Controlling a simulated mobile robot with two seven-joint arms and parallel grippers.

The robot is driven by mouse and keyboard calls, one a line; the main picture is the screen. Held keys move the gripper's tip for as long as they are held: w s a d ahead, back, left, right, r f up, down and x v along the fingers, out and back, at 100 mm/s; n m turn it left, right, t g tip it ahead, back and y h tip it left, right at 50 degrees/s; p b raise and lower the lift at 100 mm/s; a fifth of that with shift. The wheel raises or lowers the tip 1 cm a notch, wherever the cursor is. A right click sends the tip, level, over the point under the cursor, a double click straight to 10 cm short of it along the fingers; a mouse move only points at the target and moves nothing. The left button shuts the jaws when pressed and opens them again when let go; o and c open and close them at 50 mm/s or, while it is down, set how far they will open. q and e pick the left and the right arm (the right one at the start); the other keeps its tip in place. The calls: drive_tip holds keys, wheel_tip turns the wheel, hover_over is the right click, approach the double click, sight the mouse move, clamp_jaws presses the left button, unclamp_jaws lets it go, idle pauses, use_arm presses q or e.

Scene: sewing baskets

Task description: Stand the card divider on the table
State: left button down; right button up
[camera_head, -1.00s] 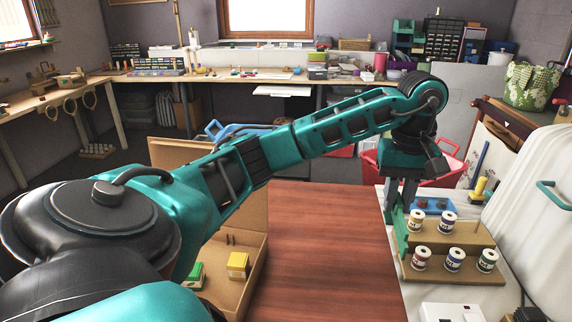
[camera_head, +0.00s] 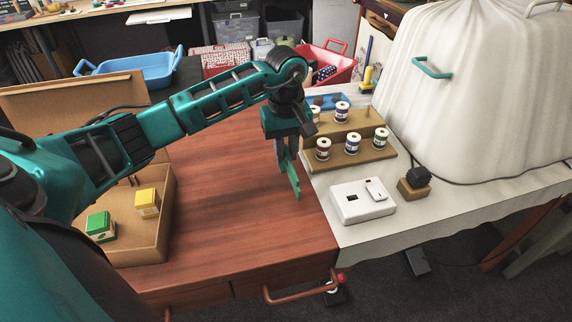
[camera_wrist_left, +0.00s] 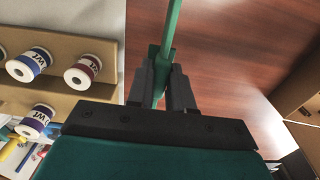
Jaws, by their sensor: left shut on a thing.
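The card divider is a thin green piece (camera_head: 294,181), held in my left gripper (camera_head: 288,150) and pointing downward from it. It hangs over the right edge area of the red-brown wooden table (camera_head: 230,215), left of the spool rack. I cannot tell if its lower end touches the table. In the left wrist view, my left gripper (camera_wrist_left: 162,88) is shut on the green divider (camera_wrist_left: 173,32), which extends beyond the fingertips. My right gripper is not in view.
A tiered wooden rack (camera_head: 350,158) with several thread spools stands on the pale side surface, close right of the gripper. A white box (camera_head: 362,208) lies nearer. A cardboard box (camera_head: 150,240) with green and yellow blocks is on the table's left. The middle table is clear.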

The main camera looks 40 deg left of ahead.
sight(286, 164)
use_arm(q)
wheel_tip(286, 164, down, 4)
drive_tip(key=shift+f, duration=0.25)
drive_tip(key=shift+f+b, duration=0.2)
drive_tip(key=shift+b, duration=0.25)
drive_tip(key=c, duration=1)
unclamp_jaws()
drive_tip(key=shift+r, duration=0.1)
drive_tip(key=shift+r+p, duration=0.2)
drive_tip(key=shift+p, duration=0.1)
wheel_tip(286, 164, up, 12)
drive_tip(key=shift+f+p, duration=0.1)
drive_tip(key=shift+p, duration=0.35)
